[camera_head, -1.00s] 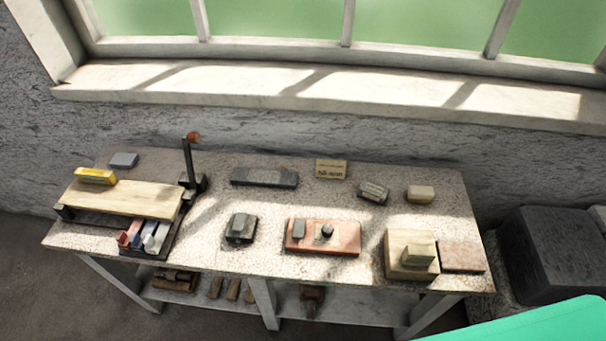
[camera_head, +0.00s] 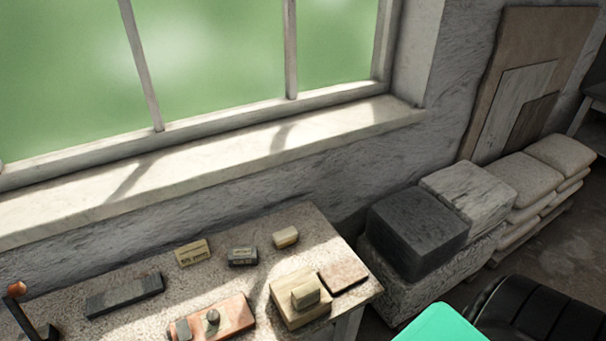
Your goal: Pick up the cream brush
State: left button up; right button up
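I cannot pick out a brush for certain in the head view. A small cream block (camera_head: 286,237) lies near the far right corner of the speckled worktable (camera_head: 225,279); I cannot tell whether it has bristles. Neither of my grippers is visible, and nothing is seen touching the things on the table. The left part of the table is outside the picture.
On the table are a dark long block (camera_head: 124,295), a labelled tan box (camera_head: 193,253), a grey box (camera_head: 242,256), a reddish board (camera_head: 224,320) and a wooden block (camera_head: 300,313). Right of the table stand stone blocks (camera_head: 417,232) and stacked sacks (camera_head: 550,160).

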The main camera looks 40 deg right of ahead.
aim_at(286, 237)
jog(key=z, duration=1.1)
